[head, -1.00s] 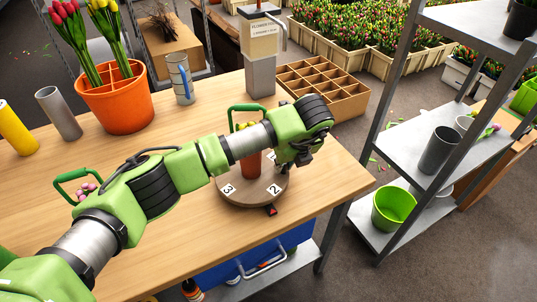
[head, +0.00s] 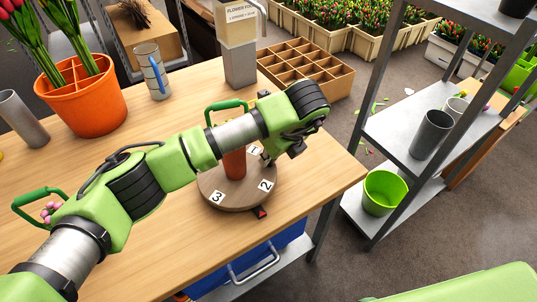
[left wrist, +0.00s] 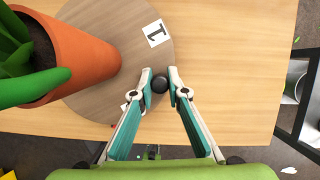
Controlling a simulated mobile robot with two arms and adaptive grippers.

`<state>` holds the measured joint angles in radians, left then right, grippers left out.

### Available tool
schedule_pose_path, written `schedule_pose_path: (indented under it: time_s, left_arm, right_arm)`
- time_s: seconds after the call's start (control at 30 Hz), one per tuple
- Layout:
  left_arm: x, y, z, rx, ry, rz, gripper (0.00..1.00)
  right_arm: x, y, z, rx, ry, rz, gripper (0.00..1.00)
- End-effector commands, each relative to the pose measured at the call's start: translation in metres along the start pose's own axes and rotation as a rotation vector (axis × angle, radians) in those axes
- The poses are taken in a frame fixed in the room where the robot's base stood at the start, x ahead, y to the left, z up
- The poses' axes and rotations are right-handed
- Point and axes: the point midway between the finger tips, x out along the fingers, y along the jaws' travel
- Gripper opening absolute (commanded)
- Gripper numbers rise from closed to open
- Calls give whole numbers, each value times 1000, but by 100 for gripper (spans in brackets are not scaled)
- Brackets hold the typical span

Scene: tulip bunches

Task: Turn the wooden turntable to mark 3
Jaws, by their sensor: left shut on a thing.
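The round wooden turntable (head: 238,203) lies near the table's front right corner. Its white labels 2 (head: 265,186) and 3 (head: 216,197) face the front, and label 1 (head: 256,150) is farther back. A red pointer (head: 261,212) sits at the front rim, between 2 and 3 and closer to 2. An orange pot (head: 234,164) stands on the turntable, partly hidden by my left arm. My left gripper (head: 268,158) is over the right rim. In the left wrist view its fingers (left wrist: 160,84) are shut on a black knob (left wrist: 160,83) at the rim, near label 1 (left wrist: 156,32).
A green handle (head: 226,105) rises behind my left arm. A metal shelf (head: 400,135) stands right of the table across a floor gap.

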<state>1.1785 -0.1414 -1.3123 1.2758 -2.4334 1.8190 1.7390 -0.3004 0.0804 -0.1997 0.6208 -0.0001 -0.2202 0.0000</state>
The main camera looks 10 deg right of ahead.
Motion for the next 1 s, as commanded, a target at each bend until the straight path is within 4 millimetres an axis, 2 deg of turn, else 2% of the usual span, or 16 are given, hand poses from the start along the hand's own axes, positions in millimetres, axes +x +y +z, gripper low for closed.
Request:
schedule_pose_path:
  time_s: [0.13,0.17,0.2,0.23,0.53,0.67,0.77,1.0]
  left_arm:
    - [0,0,-1,1,1,-1,0]
    - [0,0,-1,1,1,-1,20]
    - [0,0,-1,1,1,-1,30]
    - [0,0,-1,1,1,-1,31]
    - [0,0,0,1,1,0,31]
    - [-8,0,0,1,0,-1,31]
    - [-24,-1,1,2,-2,-3,31]
    - [-76,-1,0,3,-2,-4,31]
  right_arm:
    - [0,-1,2,0,-3,-1,28]
    - [0,-1,2,0,-3,-1,28]
    - [0,-1,2,0,-3,-1,28]
    - [0,-1,2,0,-3,-1,28]
    - [0,0,2,-1,-2,-1,28]
    - [0,0,1,-1,-1,0,28]
    - [0,0,0,-1,-1,0,28]
    - [0,0,0,0,0,0,28]
